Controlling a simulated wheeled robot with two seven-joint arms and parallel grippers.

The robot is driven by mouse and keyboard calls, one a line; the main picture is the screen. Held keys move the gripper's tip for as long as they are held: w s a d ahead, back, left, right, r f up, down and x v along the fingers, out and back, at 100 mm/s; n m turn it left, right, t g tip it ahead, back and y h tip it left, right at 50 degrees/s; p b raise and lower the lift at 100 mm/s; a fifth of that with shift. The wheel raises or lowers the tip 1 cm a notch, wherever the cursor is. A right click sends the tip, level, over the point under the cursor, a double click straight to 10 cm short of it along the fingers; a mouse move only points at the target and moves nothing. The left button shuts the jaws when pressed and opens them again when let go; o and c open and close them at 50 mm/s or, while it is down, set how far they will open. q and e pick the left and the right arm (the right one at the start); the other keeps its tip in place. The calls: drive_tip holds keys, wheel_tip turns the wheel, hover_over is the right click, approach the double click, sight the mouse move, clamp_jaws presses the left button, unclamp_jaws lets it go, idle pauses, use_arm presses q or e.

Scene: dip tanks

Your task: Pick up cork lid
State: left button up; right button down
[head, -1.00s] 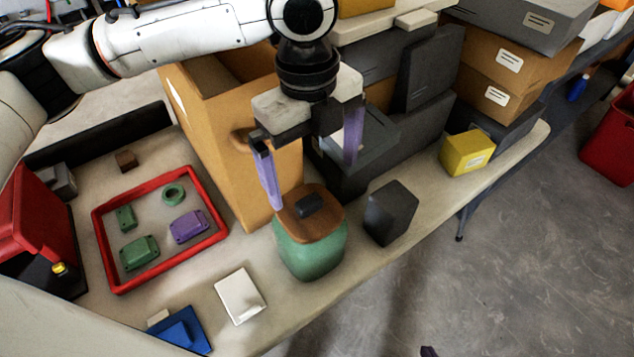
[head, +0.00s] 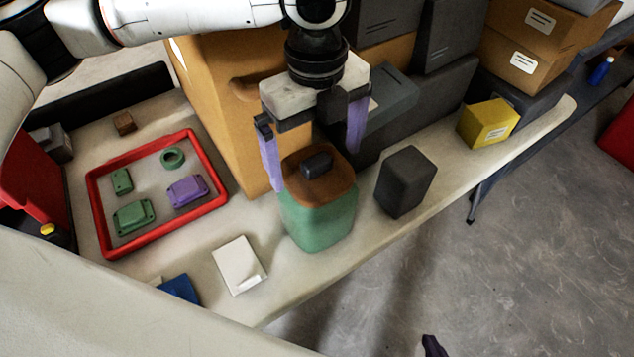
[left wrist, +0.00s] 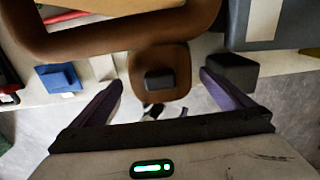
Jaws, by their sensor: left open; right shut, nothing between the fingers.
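The brown cork lid (head: 335,188) with a dark knob (head: 316,165) sits on the green jar (head: 320,222) near the bench's front edge. My left gripper (head: 313,171) is open, pointing down, with its purple fingers on either side of the knob. In the left wrist view the lid (left wrist: 160,57) and its knob (left wrist: 159,79) lie between the open fingertips. Contact with the lid cannot be told. A dark purple tip at the bottom edge of the head view looks like part of my right gripper (head: 433,346); most of it is out of frame.
A large tan box (head: 222,110) stands close behind the jar. A dark block (head: 405,182) stands to the right, and a yellow box (head: 489,123) farther right. A red-rimmed tray (head: 157,238) with several parts and a white box (head: 239,266) are to the left.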

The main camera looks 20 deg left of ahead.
use_arm(q)
drive_tip(key=shift+f+b, duration=0.5)
drive_tip(key=shift+f, duration=0.35)
drive_tip(key=shift+r, duration=0.15)
drive_tip(key=shift+c, duration=0.3)
drive_tip(key=c, duration=0.9)
